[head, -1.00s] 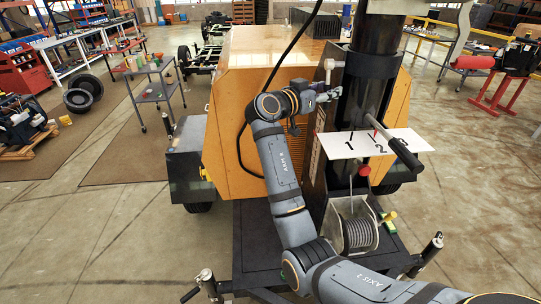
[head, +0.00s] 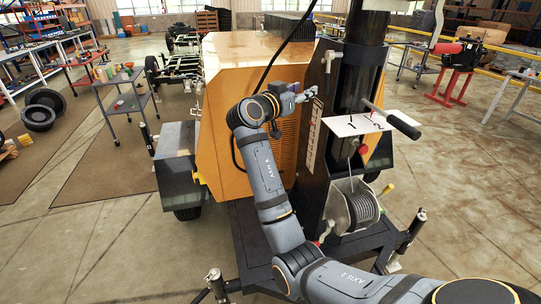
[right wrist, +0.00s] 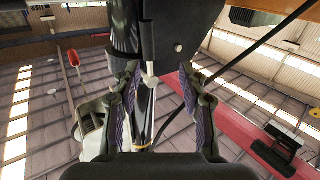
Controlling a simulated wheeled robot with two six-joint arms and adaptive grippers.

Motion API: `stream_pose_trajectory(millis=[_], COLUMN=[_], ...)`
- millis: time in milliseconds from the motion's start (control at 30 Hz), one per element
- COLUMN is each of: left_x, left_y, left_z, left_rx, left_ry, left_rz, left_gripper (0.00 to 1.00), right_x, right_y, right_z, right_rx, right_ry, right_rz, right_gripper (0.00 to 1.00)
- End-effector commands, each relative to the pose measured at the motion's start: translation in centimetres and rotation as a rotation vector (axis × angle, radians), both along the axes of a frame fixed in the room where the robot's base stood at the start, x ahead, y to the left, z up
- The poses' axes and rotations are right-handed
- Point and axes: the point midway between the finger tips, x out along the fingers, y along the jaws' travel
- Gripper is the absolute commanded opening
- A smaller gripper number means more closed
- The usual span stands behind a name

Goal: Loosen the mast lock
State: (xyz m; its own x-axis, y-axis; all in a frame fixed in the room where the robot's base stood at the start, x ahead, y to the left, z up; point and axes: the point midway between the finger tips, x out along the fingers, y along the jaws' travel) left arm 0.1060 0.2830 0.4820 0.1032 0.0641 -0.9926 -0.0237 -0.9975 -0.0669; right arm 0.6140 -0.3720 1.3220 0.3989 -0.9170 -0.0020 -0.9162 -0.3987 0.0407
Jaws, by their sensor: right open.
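The dark upright mast (head: 362,75) of the light tower stands right of centre in the head view. A light grey handle (head: 328,60), which looks like the mast lock, sticks out at the mast's left side. My right gripper (head: 313,92) is open and empty, below and a little left of this handle and apart from it. In the right wrist view, a light grey pin (right wrist: 150,80) beside the dark mast column shows between the open fingers (right wrist: 155,90), beyond their tips. My left gripper is not in view.
A white numbered plate (head: 345,127) and a black-gripped crank bar (head: 403,125) jut from the mast. A cable winch (head: 355,206) sits below. The orange housing (head: 255,70) is behind my arm. A black cable (head: 285,45) hangs nearby.

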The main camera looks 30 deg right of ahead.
Motion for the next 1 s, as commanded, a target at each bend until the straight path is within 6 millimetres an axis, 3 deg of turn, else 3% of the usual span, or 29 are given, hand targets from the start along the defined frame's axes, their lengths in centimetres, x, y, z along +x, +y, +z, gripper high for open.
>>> stream_pose_trajectory(millis=[500, 1000], left_x=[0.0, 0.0], left_y=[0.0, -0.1], left_z=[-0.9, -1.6], left_rx=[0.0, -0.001], left_ry=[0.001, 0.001], left_rz=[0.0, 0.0], left_gripper=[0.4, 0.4], right_x=[4.7, 6.9], right_y=[1.3, 2.7], right_z=[-10.7, -21.0], right_rx=[-0.018, -0.008], right_ry=[0.232, 0.416], right_rz=[0.164, 0.306], right_gripper=[0.42, 0.42])
